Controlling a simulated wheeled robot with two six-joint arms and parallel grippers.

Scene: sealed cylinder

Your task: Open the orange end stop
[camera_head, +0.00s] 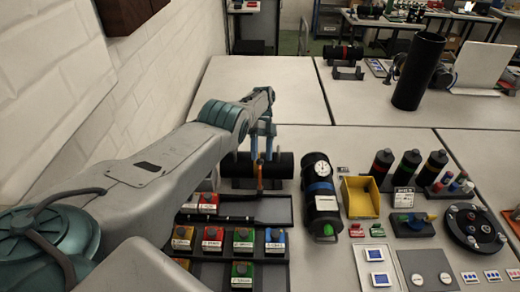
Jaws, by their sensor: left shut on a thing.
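A black cylinder (282,166) lies on its side on a dark stand near the wall side of the table. An orange band (260,178), which looks like the orange end stop, runs around its middle. My left gripper (261,158) reaches down from above, its blue fingers at the top of the orange band. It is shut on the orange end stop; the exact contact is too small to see. My right gripper is not in view.
Trays with colored button boxes (243,240) lie in front. A tall black tube (417,72) stands on the back table, where the left part is clear.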

